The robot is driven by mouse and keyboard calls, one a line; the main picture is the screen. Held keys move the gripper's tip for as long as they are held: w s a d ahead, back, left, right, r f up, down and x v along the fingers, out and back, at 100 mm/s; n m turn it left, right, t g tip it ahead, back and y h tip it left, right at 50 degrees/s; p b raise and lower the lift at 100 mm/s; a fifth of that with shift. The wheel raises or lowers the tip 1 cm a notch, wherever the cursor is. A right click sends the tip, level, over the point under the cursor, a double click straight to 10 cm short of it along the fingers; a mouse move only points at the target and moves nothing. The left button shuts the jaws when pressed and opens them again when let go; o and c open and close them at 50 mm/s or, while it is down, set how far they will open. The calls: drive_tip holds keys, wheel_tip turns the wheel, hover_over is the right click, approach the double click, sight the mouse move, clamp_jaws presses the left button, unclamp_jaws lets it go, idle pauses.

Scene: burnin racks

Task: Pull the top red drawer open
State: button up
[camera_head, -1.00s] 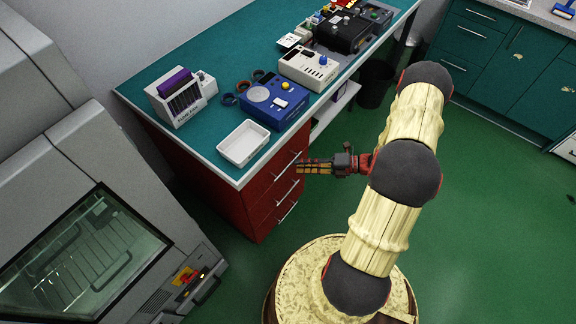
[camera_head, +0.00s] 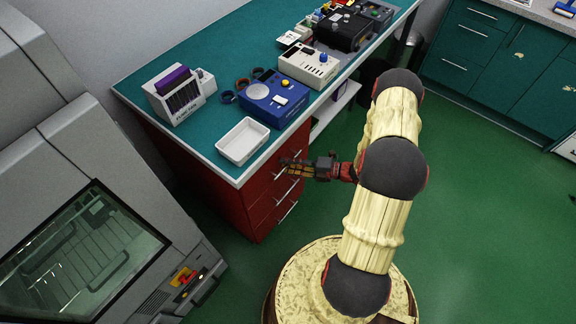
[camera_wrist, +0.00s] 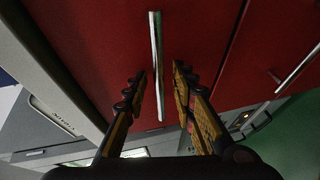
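The top red drawer (camera_head: 262,181) is the uppermost front of the red cabinet under the teal bench and looks closed. My gripper (camera_head: 285,164) is level with it, its fingertips at the drawer front. In the wrist view, the slim silver handle (camera_wrist: 157,60) runs between the two fingers of my gripper (camera_wrist: 156,78). The fingers are open, one on each side of the bar, with gaps visible. In the head view the fingers partly hide the top handle.
Lower drawer handles (camera_head: 288,212) stick out below; one shows in the wrist view (camera_wrist: 297,70). A white tray (camera_head: 243,141) sits on the bench corner above. A grey machine (camera_head: 150,215) stands at left. Green floor (camera_head: 480,220) is clear at right.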

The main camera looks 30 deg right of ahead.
drive_tip(key=c, duration=0.3)
clamp_jaws()
idle(0.6)
